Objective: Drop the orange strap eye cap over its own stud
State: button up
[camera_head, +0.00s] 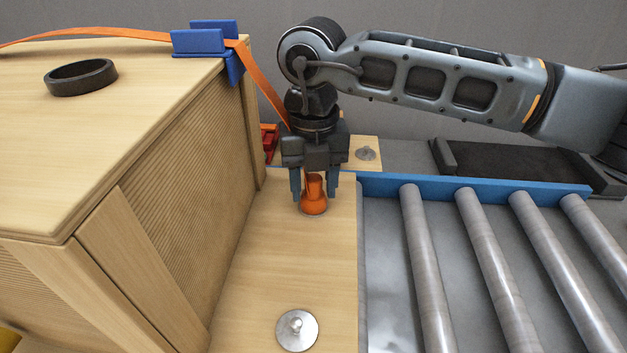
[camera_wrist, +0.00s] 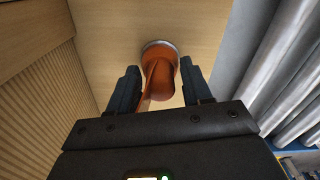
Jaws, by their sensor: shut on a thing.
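The orange strap eye cap (camera_head: 313,201) is upright between the fingers of my gripper (camera_head: 314,190), low over the pallet's wooden deck (camera_head: 260,270). My gripper points down and is shut on the cap. In the wrist view the cap (camera_wrist: 161,72) sits between the two dark fingers (camera_wrist: 160,90), and a grey metal rim (camera_wrist: 150,44) shows around its far edge. Any stud under the cap is hidden, and I cannot tell whether the cap is seated. The orange strap (camera_head: 266,82) runs down from the crate's top edge to behind my gripper.
A bare stud on a round plate (camera_head: 297,330) stands nearer on the deck; another (camera_head: 365,153) is behind my gripper. The wooden crate (camera_head: 170,190) rises at left, with a blue corner guard (camera_head: 205,42) and black ring (camera_head: 80,77).

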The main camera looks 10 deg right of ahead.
jog(key=o, duration=1.1)
jog(key=shift+r, duration=0.1)
